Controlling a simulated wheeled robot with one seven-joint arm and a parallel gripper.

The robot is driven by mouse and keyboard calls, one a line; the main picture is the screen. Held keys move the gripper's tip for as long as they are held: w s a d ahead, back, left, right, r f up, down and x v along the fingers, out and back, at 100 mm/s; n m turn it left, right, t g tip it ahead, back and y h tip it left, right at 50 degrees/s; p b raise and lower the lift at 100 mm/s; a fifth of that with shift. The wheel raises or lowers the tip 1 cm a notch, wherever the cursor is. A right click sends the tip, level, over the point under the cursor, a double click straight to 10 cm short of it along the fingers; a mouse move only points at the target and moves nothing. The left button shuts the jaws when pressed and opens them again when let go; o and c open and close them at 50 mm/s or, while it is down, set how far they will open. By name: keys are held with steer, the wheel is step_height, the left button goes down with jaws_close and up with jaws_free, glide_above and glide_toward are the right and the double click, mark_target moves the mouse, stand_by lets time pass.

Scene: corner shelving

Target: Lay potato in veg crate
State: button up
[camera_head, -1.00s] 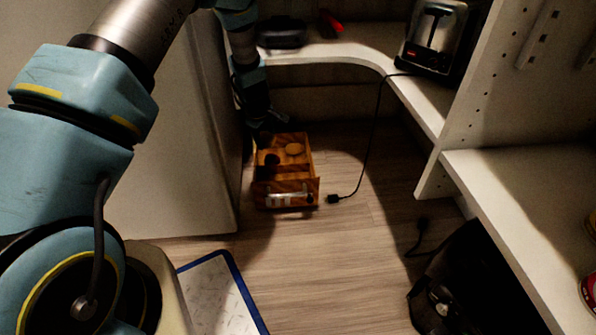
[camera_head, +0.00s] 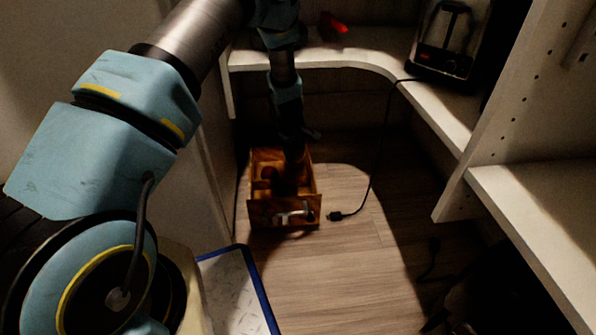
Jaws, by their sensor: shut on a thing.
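The wooden veg crate (camera_head: 258,212) stands on the floor below the corner shelf, open at the top. A dark reddish round item (camera_head: 268,172) shows inside its left part. My gripper (camera_head: 291,172) reaches down from above over the crate's right part, in deep shadow. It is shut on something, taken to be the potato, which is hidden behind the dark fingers. I cannot tell whether the held thing touches the crate's floor or the other contents.
A black cable (camera_head: 372,165) hangs from the toaster (camera_head: 447,42) and its plug (camera_head: 336,215) lies just right of the crate. White shelves (camera_head: 420,97) curve behind and to the right. A blue-edged board (camera_head: 236,290) lies in front.

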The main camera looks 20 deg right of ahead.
steer(key=shift+f+b, duration=1.35)
steer(key=shift+f, duration=1.85)
steer(key=shift+f+b, duration=0.45)
steer(key=shift+f, duration=0.2)
steer(key=o, duration=1.2)
steer(key=p+v, duration=0.6)
steer(key=v, duration=0.7)
steer(key=shift+w+d+r, duration=0.1)
steer(key=shift+d+r, duration=0.05)
